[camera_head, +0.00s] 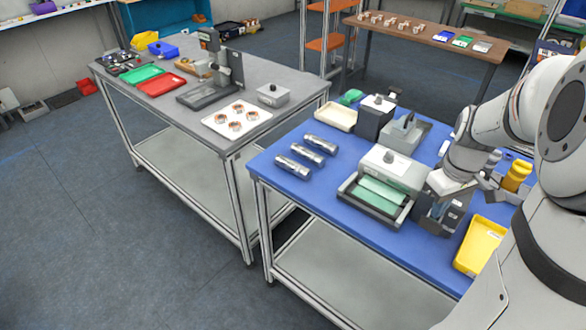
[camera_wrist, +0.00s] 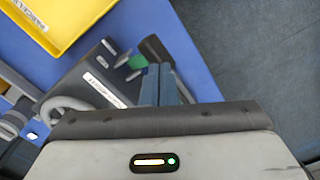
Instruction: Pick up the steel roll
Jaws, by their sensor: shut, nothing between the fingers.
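Three shiny steel rolls lie side by side near the left edge of the blue table: a front one (camera_head: 293,167), a middle one (camera_head: 307,155) and a back one (camera_head: 321,144). My gripper (camera_head: 438,203) is at the right side of the same table, well away from the rolls, over a dark grey device (camera_head: 432,222). In the wrist view my gripper (camera_wrist: 160,70) shows two blue-grey fingers close together with nothing between them. The dark device with a label (camera_wrist: 100,80) lies below them. No steel roll shows in the wrist view.
A cream tray (camera_head: 336,117) lies behind the rolls.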

